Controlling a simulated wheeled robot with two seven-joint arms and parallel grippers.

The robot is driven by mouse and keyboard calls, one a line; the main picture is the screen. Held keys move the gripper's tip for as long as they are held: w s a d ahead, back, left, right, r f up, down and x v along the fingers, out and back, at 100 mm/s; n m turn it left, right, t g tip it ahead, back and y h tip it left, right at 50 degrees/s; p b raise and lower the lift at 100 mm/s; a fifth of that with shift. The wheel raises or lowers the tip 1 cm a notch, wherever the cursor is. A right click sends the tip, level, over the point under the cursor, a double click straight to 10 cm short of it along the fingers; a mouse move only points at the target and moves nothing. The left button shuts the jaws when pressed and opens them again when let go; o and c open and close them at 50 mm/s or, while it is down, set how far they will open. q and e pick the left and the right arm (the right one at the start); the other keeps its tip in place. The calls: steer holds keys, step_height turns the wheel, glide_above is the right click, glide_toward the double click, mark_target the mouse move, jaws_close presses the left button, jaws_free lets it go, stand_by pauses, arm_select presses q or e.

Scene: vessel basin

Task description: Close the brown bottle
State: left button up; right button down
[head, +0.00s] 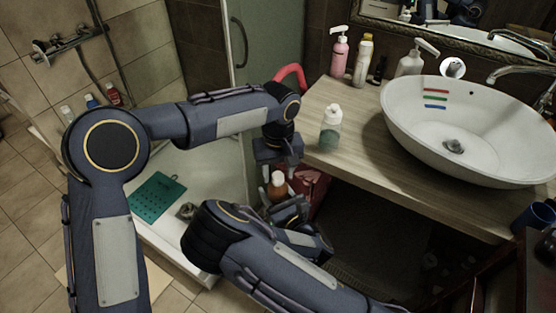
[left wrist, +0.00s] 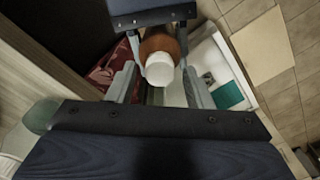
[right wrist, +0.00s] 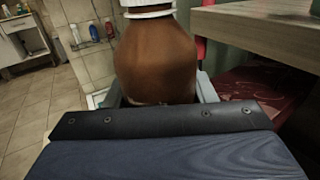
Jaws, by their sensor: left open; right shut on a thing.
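The brown bottle (head: 277,191) is upright beside the counter's left end, with a white cap (head: 278,177) at its top. My right gripper (head: 284,205) is shut on the bottle's body, which fills the middle of the right wrist view (right wrist: 155,58). My left gripper (head: 279,166) is open and points down just above the cap. In the left wrist view the white cap (left wrist: 160,70) is between the two open fingers, with the brown body (left wrist: 160,42) behind it. I cannot tell how tightly the cap sits. The lower bottle is hidden by my right gripper.
A wooden counter (head: 350,172) is close on the right, with a small pale bottle (head: 330,130) near its edge and a white basin (head: 405,130). A red chair or stool (head: 290,73) is behind. A shower tray with a green mat (head: 157,196) is at left.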

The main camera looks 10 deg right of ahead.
arm_select(q)
steer(key=shift+f, duration=0.3)
steer(key=shift+c, duration=0.5)
steer(key=c, duration=0.9)
steer(key=m, duration=0.3)
jaws_close()
steer(key=m, duration=0.4)
steer(key=shift+m, duration=0.4)
steer(key=m, duration=0.7)
steer(key=o, duration=1.1)
jaws_free()
steer(key=shift+o, duration=0.2)
